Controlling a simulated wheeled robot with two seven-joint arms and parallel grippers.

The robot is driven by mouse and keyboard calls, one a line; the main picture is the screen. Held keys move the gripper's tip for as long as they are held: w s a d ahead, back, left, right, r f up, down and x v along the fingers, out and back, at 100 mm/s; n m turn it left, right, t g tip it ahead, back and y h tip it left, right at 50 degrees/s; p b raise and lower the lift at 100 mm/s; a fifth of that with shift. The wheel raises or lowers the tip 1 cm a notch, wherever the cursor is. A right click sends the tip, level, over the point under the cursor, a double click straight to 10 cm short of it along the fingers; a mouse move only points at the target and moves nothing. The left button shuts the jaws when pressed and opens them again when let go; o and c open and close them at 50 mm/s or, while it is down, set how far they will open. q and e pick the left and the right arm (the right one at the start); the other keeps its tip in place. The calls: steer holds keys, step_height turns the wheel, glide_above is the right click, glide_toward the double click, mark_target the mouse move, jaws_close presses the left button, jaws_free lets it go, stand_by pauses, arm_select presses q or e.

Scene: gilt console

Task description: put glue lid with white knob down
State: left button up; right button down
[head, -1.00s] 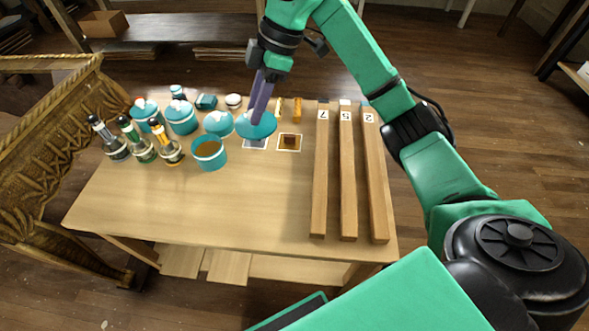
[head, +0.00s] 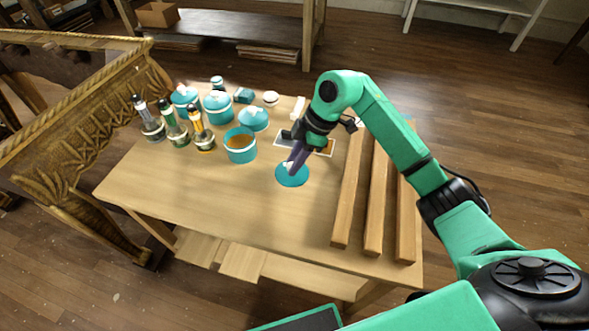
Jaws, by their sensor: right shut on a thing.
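The teal glue lid (head: 292,179) is a round disc in the middle of the table, in front of the white-edged cards. Its white knob (head: 288,164) shows partly between the fingers of my right gripper (head: 291,164). That gripper points down and is shut on the knob. The lid looks level and low over the tabletop; I cannot tell whether it touches the wood. An open teal pot with brown glue (head: 240,144) stands to the left of the lid, apart from it. My left gripper is not in view.
Several lidded teal pots (head: 218,107) stand at the back left. Several brushes or bottles (head: 170,126) stand at the left. Long wooden bars (head: 376,205) lie on the right. The front left of the table (head: 190,195) is clear.

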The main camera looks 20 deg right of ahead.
steer(key=shift+f, duration=1.6)
steer(key=c, duration=0.6)
jaws_free()
steer(key=shift+f, duration=0.1)
steer(key=v, duration=1.2)
steer(key=shift+p, duration=0.4)
steer(key=shift+a, duration=0.1)
